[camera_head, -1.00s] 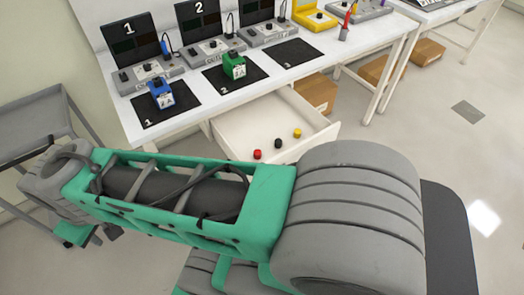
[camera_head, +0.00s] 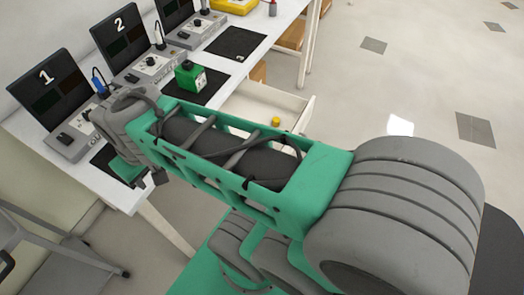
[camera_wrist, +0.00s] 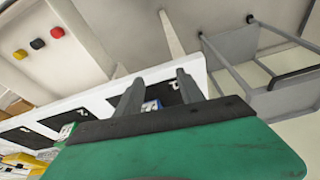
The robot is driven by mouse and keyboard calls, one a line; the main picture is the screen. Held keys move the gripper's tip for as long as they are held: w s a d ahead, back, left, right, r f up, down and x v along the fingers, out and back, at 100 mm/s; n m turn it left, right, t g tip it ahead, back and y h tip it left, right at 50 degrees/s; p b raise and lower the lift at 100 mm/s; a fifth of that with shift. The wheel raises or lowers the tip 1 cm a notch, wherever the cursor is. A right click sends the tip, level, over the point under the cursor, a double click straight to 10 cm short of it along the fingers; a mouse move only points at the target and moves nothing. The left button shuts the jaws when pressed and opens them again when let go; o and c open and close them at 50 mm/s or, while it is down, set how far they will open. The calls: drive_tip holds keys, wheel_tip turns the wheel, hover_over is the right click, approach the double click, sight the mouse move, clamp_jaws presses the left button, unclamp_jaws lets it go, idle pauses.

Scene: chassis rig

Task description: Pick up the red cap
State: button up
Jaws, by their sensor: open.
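The red cap (camera_wrist: 20,54) lies in the open white drawer at the upper left of the wrist view. A black cap (camera_wrist: 37,43) and a yellow cap (camera_wrist: 57,32) lie beside it in a row. In the head view only the yellow cap (camera_head: 276,121) shows; my arm hides the red and black ones. My gripper (camera_wrist: 158,78) is open with nothing between its fingers, near the first mat at the table's edge. The red cap is well apart from it, far to the left in the wrist view.
The drawer (camera_head: 306,112) sticks out from the white table. Station screens (camera_head: 47,92) line the table's back. A grey cart (camera_head: 70,270) stands at lower left.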

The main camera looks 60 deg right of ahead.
drive_tip(key=shift+o, duration=0.6)
drive_tip(key=w+d+f+m+g, duration=0.1)
drive_tip(key=d+f+m, duration=0.3)
drive_tip(key=d, duration=0.5)
drive_tip(key=shift+w+f+h+b, duration=0.2)
drive_tip(key=shift+w+h+b, duration=0.1)
drive_tip(key=shift+w, duration=0.35)
drive_tip(key=s+d+f+m, duration=0.3)
drive_tip(key=d+f, duration=0.2)
drive_tip(key=d, duration=0.2)
drive_tip(key=s+d+f+m+g, duration=0.1)
drive_tip(key=s+d+f+m, duration=0.2)
drive_tip(key=d+f, duration=0.2)
drive_tip(key=s+d+f+m+g+b, duration=0.1)
drive_tip(key=s+d+f+m, duration=0.2)
drive_tip(key=d, duration=0.7)
drive_tip(key=shift+s+f+m, duration=0.25)
drive_tip(key=shift+f+m, duration=0.35)
drive_tip(key=shift+f, duration=0.3)
wheel_tip(320, 180, down, 8)
drive_tip(key=shift+d+r, duration=0.1)
drive_tip(key=shift+r, duration=0.05)
clamp_jaws()
